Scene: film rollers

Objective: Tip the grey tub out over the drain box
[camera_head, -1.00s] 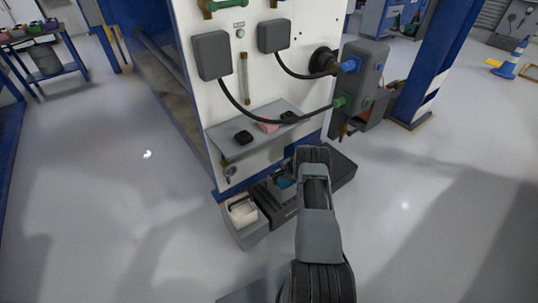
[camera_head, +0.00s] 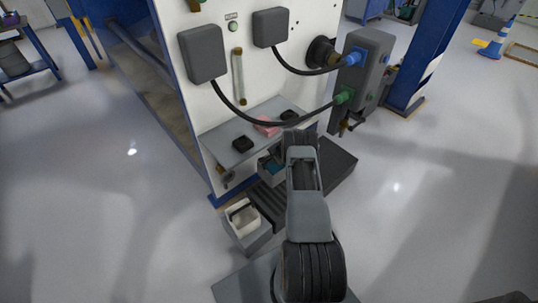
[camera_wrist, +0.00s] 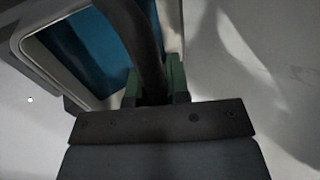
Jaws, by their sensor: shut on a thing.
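My gripper (camera_wrist: 155,82) shows in the wrist view with its two green fingers shut on a dark curved handle (camera_wrist: 145,35). The handle belongs to the grey tub (camera_wrist: 22,52), whose light rim and blue contents fill the upper left there. In the head view a small part of the tub (camera_head: 263,172) shows left of my arm, below the wall shelf; my arm hides the rest and the gripper. A dark ribbed box (camera_head: 268,201) stands low by the panel, near the tub. It may be the drain box, but I cannot tell for sure.
A shelf (camera_head: 220,136) with small items juts from the white panel above. A hose (camera_head: 270,122) loops to a grey unit (camera_head: 362,65).

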